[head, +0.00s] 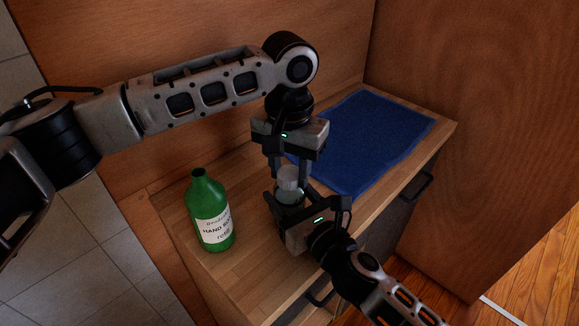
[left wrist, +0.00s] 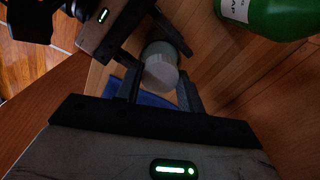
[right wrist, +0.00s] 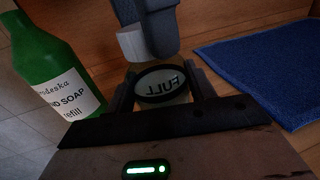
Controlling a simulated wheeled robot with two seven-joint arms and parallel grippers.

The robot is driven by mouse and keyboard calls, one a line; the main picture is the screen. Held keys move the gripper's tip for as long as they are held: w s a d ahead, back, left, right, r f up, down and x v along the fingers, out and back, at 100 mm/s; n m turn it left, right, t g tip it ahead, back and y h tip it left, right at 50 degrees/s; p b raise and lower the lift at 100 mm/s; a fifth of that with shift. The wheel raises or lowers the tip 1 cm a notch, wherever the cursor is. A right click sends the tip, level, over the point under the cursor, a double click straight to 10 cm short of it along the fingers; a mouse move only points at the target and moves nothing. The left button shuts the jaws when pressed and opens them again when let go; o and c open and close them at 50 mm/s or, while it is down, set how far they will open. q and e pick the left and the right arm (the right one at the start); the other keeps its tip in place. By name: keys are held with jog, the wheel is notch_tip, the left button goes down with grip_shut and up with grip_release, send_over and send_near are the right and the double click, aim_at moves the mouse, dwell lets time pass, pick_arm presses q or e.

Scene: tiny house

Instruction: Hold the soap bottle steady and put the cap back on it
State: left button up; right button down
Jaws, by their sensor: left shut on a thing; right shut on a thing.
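My left gripper (head: 290,172) comes down from above and is shut on a pale grey round cap (head: 289,178). The left wrist view shows the cap (left wrist: 161,75) between its fingers. My right gripper (head: 291,205) is shut around a small clear soap bottle (head: 288,194) just below the cap. There the cap (right wrist: 132,43) is above and left of the label. The bottle's mouth is hidden, so I cannot tell whether the cap touches it.
An open green hand soap refill bottle (head: 209,212) stands upright on the wooden counter (head: 185,215), left of my grippers. A blue towel (head: 365,140) lies flat behind and to the right. Wooden panels rise behind and at the right.

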pick_arm(q)
jog(key=m, duration=1.1)
jog(key=o, duration=1.1)
jog(key=shift+r, duration=2.25)
jog(key=shift+c, duration=0.5)
